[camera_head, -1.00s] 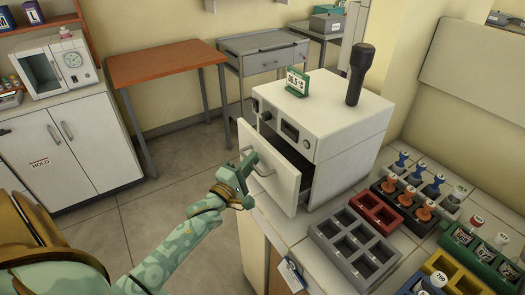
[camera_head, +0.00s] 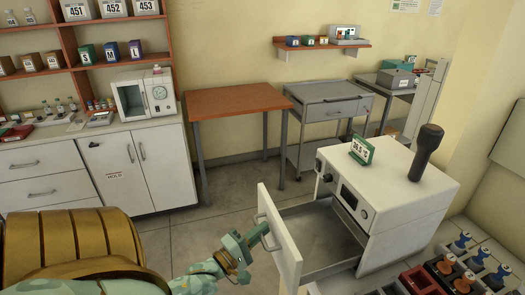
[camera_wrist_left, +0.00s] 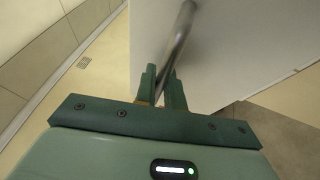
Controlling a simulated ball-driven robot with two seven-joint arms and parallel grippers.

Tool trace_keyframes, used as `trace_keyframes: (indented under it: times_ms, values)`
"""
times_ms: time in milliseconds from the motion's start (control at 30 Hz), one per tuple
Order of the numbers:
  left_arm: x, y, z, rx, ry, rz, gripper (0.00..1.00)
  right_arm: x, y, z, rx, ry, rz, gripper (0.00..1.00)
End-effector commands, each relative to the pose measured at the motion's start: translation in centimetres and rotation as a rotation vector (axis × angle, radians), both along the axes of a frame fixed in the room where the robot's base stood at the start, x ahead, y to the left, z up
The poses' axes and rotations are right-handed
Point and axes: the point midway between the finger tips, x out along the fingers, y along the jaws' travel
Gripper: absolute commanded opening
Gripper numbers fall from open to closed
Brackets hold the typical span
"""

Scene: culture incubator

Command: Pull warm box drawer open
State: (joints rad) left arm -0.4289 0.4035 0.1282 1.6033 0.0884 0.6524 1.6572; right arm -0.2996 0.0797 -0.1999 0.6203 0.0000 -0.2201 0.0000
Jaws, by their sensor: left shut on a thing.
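The warm box (camera_head: 400,195) is a white unit on the counter at the right. Its drawer (camera_head: 318,240) stands well out from the body, and its bare grey inside shows. The white drawer front (camera_head: 281,236) faces left and carries a bar handle (camera_head: 262,226). My left gripper (camera_head: 262,232) is shut on this handle. In the left wrist view the metal handle (camera_wrist_left: 180,38) runs between the two green fingers (camera_wrist_left: 165,92), with the white drawer front beside it. My right gripper is not in view.
A green-framed temperature sign (camera_head: 362,151) and a dark upright tool (camera_head: 427,152) stand on the warm box. Racks with blue and orange-topped items (camera_head: 460,265) lie at the lower right. An orange-topped table (camera_head: 238,99) stands behind, with open floor before it.

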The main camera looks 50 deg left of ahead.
Motion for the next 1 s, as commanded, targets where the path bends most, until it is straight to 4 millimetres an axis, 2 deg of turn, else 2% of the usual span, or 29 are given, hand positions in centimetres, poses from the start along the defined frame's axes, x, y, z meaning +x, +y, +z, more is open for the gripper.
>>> trace_keyframes:
  times_ms: [67, 100, 400, 533, 667, 1000]
  values:
    - [0.0, 0.0, -0.1, 0.001, 0.002, -0.001, 0.00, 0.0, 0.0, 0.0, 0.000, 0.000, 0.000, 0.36]
    - [0.0, 0.0, -0.1, 0.001, 0.002, -0.001, 0.19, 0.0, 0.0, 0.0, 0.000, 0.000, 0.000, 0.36]
    - [-0.1, 0.0, -0.1, 0.001, 0.002, -0.001, 0.19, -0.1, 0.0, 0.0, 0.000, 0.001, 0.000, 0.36]
    - [-1.2, -0.1, -0.3, 0.000, 0.004, -0.001, 0.19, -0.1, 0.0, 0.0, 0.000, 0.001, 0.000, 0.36]
    - [-3.8, -0.1, -0.9, 0.000, 0.007, -0.001, 0.19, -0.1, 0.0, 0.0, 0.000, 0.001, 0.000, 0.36]
    - [-12.7, -0.1, -2.4, 0.001, 0.007, -0.001, 0.19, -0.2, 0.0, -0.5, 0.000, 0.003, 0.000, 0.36]
